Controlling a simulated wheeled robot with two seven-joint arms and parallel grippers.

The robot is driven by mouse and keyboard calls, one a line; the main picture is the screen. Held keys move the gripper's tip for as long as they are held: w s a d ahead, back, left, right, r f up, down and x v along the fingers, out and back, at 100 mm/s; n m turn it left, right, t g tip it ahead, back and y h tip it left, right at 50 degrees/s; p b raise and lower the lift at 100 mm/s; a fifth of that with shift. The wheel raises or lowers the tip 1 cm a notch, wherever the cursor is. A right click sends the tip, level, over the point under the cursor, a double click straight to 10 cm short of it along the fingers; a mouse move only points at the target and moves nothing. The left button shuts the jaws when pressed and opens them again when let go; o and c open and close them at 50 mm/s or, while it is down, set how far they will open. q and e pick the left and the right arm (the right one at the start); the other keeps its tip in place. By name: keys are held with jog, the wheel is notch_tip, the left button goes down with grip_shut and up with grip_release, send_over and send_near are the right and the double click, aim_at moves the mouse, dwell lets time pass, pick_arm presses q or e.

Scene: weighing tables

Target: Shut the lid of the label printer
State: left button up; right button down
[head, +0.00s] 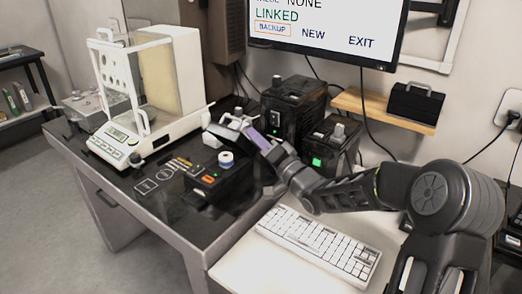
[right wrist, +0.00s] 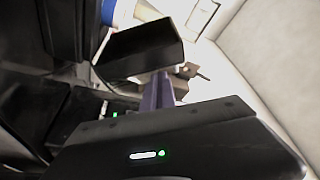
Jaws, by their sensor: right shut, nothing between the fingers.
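The label printer (head: 214,186) is a black box with an orange-lit button near the front right of the dark table. A white roll with a blue core (head: 226,160) shows at its top, so the printer looks open. The lid is dark against dark surroundings, and its exact angle is hard to tell. My right gripper (head: 233,124) is shut and empty, above and behind the roll in the head view. In the right wrist view, its purple finger part (right wrist: 158,92) reaches toward a black block that I cannot identify surely. Contact with the lid cannot be told. My left gripper is out of view.
A white balance with a glass case (head: 120,147) stands left of the printer. Black devices (head: 292,105) with green lights stand behind my right gripper. A white keyboard (head: 318,243) lies on the lighter table at front right. A monitor (head: 325,30) hangs above.

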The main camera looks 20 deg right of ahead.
jog(key=s+a+f+n+y+b, duration=0.1)
jog(key=n+b, duration=0.2)
jog(key=b, duration=0.1)
jog(key=s+a+f+n+y+b, duration=0.1)
jog(key=a+f+n+y+b, duration=0.1)
jog(key=b, duration=0.3)
jog(key=s+a+f+n+y+b, duration=0.1)
jog(key=a+n+b, duration=0.1)
jog(key=n+b, duration=0.2)
jog(key=shift+f+n, duration=0.2)
jog(key=shift+n, duration=0.4)
jog(key=shift+s+a+f+b, duration=0.1)
jog(key=shift+a+f+b, duration=0.2)
jog(key=shift+b, duration=0.4)
jog(key=shift+f, duration=0.15)
jog(key=shift+s, duration=0.1)
jog(key=shift+s+d, duration=0.2)
jog(key=shift+s, duration=0.05)
jog(key=s+d+p, duration=0.2)
jog(key=s+d, duration=0.3)
jog(key=s, duration=0.6)
jog(key=shift+s+d, duration=0.15)
jog(key=shift+d, duration=0.05)
